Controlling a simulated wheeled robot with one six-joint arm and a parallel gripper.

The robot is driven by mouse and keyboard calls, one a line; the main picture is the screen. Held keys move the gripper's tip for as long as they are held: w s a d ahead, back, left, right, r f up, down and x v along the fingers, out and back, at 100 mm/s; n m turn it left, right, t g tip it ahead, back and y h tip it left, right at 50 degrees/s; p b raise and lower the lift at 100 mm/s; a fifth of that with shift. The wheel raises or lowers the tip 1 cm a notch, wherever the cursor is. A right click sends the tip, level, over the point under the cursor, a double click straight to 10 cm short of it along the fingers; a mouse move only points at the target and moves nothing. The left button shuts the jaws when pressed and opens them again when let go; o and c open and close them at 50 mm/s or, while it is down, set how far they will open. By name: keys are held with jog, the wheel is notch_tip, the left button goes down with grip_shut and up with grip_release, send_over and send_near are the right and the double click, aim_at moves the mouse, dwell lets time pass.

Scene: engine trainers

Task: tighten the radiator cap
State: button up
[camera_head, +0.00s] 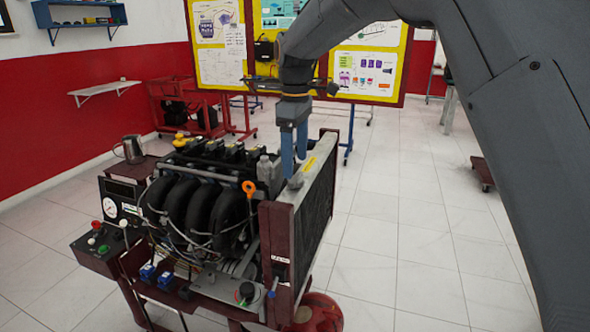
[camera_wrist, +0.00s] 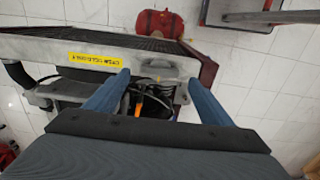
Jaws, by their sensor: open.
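The radiator (camera_head: 316,208) stands upright in a dark red frame at the right end of the engine trainer. A small grey, rounded fitting, apparently the radiator cap (camera_head: 295,183), sits on its top edge toward the near end. In the wrist view the fitting (camera_wrist: 154,66) shows between and just beyond the fingertips, to the right of a yellow label. My gripper (camera_head: 295,166) points down just above it, with its two blue fingers apart. In the wrist view my gripper (camera_wrist: 157,79) is empty between the fingers. Contact with the cap cannot be told.
The engine (camera_head: 200,200) with black intake pipes stands left of the radiator. An orange ring handle (camera_head: 249,188) rises near it. A metal jug (camera_head: 131,149) stands behind left. A red cylinder (camera_head: 318,312) sits low below the radiator.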

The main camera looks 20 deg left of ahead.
aim_at(296, 177)
jog(key=shift+f+p, duration=0.4)
jog(key=shift+f, duration=1.75)
jog(key=shift+c, duration=0.4)
jog(key=c, duration=1)
jog(key=shift+o, duration=0.2)
